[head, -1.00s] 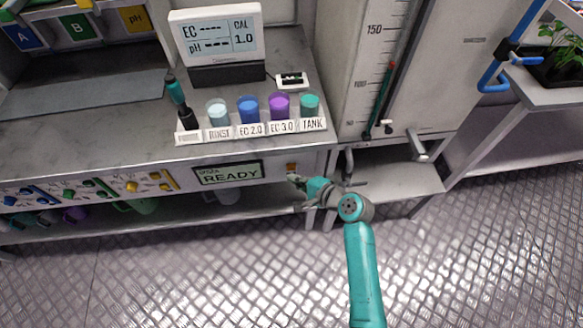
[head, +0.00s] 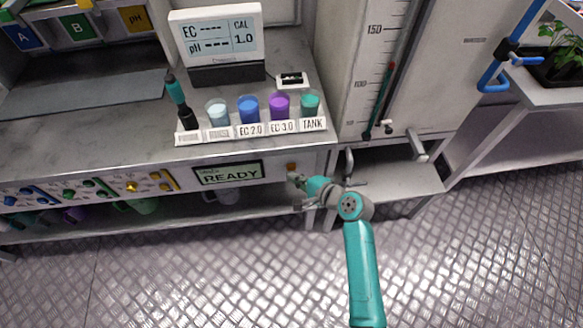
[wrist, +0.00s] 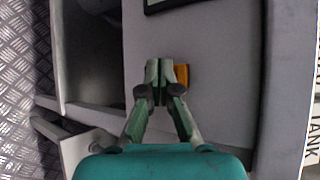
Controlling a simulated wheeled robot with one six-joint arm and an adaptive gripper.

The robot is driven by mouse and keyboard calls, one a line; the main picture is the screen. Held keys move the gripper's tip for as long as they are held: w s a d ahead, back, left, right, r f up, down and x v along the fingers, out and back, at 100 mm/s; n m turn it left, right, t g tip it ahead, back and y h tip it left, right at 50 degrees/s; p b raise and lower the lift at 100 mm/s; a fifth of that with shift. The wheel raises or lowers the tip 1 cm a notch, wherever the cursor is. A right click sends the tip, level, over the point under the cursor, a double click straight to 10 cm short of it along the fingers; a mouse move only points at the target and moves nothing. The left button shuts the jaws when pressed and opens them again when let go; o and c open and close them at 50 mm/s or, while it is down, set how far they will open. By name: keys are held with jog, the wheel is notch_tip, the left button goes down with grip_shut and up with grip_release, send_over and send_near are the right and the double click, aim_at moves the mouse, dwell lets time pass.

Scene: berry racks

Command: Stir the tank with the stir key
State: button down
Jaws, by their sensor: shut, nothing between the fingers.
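The stir key appears to be the small orange key (head: 292,167) on the bench's front panel, right of the READY display (head: 228,174). In the wrist view the orange key (wrist: 183,75) shows just right of my fingertips, its left part hidden behind them. My gripper (head: 293,190) is in front of that panel. In the wrist view my gripper (wrist: 160,70) has its fingertips together with nothing between them. I cannot tell whether they touch the panel. The tank (head: 362,70) is the tall pale vessel with a marked scale, right of the bench.
A rack of cups labelled EC 2.0, EC 3.0 and TANK (head: 313,125) stands on the bench top, with a probe (head: 180,100) at its left. A meter (head: 217,38) stands behind. Dosing knobs (head: 130,186) line the panel's left. A valve handle (head: 417,147) sticks out below the tank.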

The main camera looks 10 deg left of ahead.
jog(key=shift+w, duration=0.1)
dwell(0.5)
jog(key=shift+w+a, duration=0.1)
jog(key=shift+w, duration=0.2)
jog(key=shift+w+a, duration=0.1)
jog(key=shift+w, duration=0.35)
dwell(0.7)
dwell(0.4)
jog(key=shift+s+d, duration=0.25)
jog(key=shift+s, duration=0.65)
jog(key=shift+s+d, duration=0.25)
jog(key=shift+s, duration=0.55)
jog(key=shift+s+d, duration=0.2)
jog(key=shift+s, duration=0.6)
jog(key=shift+s+d, duration=0.25)
jog(key=shift+s, duration=0.55)
